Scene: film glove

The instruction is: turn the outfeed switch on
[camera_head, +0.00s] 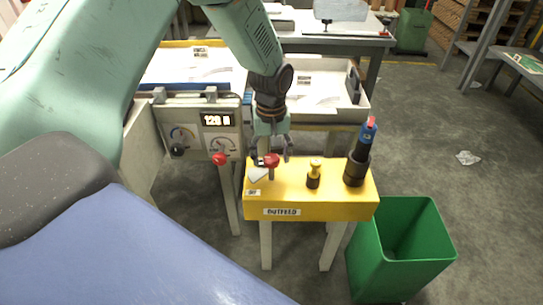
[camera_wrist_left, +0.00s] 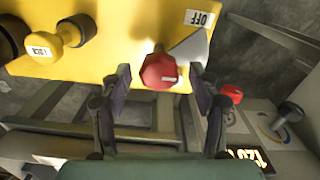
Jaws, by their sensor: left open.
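The yellow outfeed box (camera_head: 310,199) stands on legs in the head view, with an OUTFEED label on its front. A switch with a red knob (camera_head: 271,161) stands at its left end, beside a pale plate and an OFF label (camera_head: 252,192). The knob (camera_wrist_left: 158,70) and the OFF label (camera_wrist_left: 199,18) also show in the left wrist view. My left gripper (camera_head: 270,152) is open above and behind the switch. In the wrist view its fingers (camera_wrist_left: 160,82) lie on either side of the knob, with gaps; contact is not visible. My right gripper is out of view.
A yellow-topped knob (camera_head: 314,170) and a dark post with a blue and red top (camera_head: 358,160) stand on the box. A gauge panel (camera_head: 208,132) and another red knob (camera_head: 219,159) are left. A green bin (camera_head: 400,240) stands right, near open floor.

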